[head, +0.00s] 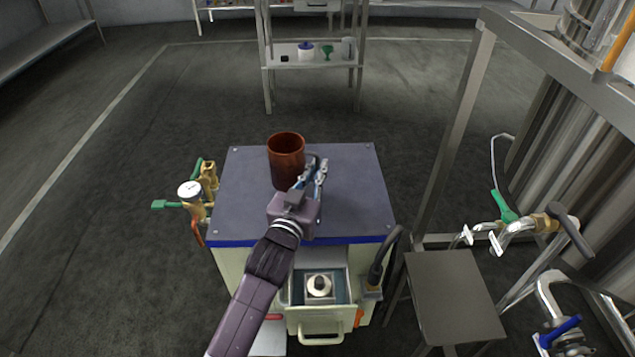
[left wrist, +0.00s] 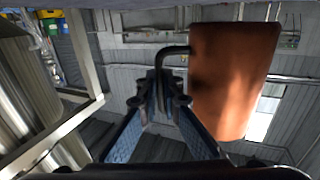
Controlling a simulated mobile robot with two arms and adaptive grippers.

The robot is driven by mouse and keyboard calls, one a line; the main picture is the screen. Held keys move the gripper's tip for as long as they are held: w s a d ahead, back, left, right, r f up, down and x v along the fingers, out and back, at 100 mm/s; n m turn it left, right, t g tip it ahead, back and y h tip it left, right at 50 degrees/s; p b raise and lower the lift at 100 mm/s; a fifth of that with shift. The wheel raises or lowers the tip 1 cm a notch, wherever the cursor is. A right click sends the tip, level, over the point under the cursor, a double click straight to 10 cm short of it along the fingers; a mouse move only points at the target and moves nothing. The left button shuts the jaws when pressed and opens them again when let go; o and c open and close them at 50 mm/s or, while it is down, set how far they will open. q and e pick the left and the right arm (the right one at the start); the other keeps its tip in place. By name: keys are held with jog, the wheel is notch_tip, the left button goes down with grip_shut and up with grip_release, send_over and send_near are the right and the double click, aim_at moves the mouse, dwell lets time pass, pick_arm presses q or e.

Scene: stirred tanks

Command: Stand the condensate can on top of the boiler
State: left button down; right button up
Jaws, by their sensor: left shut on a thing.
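The condensate can (head: 286,158) is a copper-brown open cylinder. It is upright over the middle of the boiler's flat blue-grey top (head: 350,180); I cannot tell whether its base touches the top. My left gripper (head: 314,174) is at the can's near right side, shut on its dark handle. In the left wrist view the can (left wrist: 232,80) is large at right, and its bent handle (left wrist: 176,50) runs into the closed fingers (left wrist: 160,92). The fingers hide part of the can's lower right side in the head view. My right gripper is not in view.
A brass valve with a gauge (head: 190,190) stands at the boiler's left. A grey stand plate (head: 455,295) and metal frame with green-handled valves (head: 503,207) are at right. A shelf (head: 285,60) with small items stands behind. The boiler top around the can is clear.

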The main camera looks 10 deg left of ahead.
pick_arm(q)
jog(key=shift+f, duration=0.4)
notch_tip(320, 180, down, 3)
jog(key=shift+r+b, duration=0.1)
jog(key=shift+b, duration=0.5)
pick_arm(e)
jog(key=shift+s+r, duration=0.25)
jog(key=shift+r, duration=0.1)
pick_arm(q)
jog(key=c, duration=2.6)
grip_release()
jog(key=o, duration=0.5)
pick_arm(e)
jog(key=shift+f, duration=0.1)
